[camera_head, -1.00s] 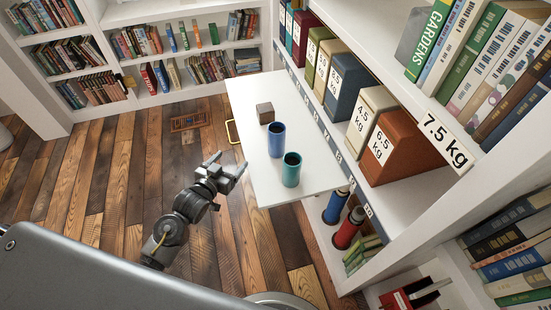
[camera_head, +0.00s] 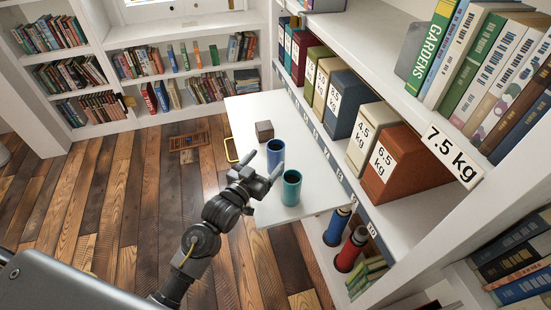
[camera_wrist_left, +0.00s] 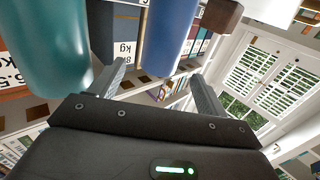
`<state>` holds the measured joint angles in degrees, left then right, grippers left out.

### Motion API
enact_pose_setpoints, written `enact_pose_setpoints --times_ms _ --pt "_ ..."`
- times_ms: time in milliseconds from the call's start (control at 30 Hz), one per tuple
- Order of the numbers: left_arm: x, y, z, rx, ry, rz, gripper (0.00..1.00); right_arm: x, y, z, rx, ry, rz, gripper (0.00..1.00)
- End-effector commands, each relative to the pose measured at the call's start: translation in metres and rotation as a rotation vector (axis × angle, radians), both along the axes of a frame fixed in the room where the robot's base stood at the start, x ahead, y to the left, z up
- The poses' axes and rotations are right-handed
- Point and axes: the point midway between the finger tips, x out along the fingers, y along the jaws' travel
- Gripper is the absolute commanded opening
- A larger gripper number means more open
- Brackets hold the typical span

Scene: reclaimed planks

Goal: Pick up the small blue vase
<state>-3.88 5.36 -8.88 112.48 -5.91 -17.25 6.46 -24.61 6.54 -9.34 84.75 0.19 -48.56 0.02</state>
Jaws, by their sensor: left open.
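The small blue vase (camera_head: 276,152) stands upright on the white pull-out shelf, between a brown block and a teal vase (camera_head: 291,190). My left gripper (camera_head: 263,166) is open and empty at the shelf's near edge, its fingers pointing at the blue vase. In the left wrist view the blue vase (camera_wrist_left: 168,35) appears ahead between the two spread fingers (camera_wrist_left: 160,88). The teal vase (camera_wrist_left: 48,45) is large and close at the left there, beside the left finger. I cannot tell whether a finger touches either vase. My right gripper is not in view.
The brown block (camera_head: 264,130) sits behind the blue vase. The white pull-out shelf (camera_head: 245,112) has a yellow handle (camera_head: 231,150) on its left side. Weight-labelled boxes (camera_head: 395,165) line the bookcase to the right.

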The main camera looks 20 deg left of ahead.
Motion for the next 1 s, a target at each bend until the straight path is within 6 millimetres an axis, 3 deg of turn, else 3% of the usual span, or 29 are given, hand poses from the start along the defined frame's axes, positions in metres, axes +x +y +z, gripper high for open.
enact_pose_setpoints --times_ms 400,667,1000 --pt "0.047 -0.012 0.001 -0.001 0.000 0.000 0.76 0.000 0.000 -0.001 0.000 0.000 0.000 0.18" --pt "0.050 -0.013 0.001 0.000 0.000 0.000 0.76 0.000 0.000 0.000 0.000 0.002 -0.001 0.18" --pt "0.049 -0.013 0.001 0.000 0.000 0.000 0.33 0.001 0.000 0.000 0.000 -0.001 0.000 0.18"
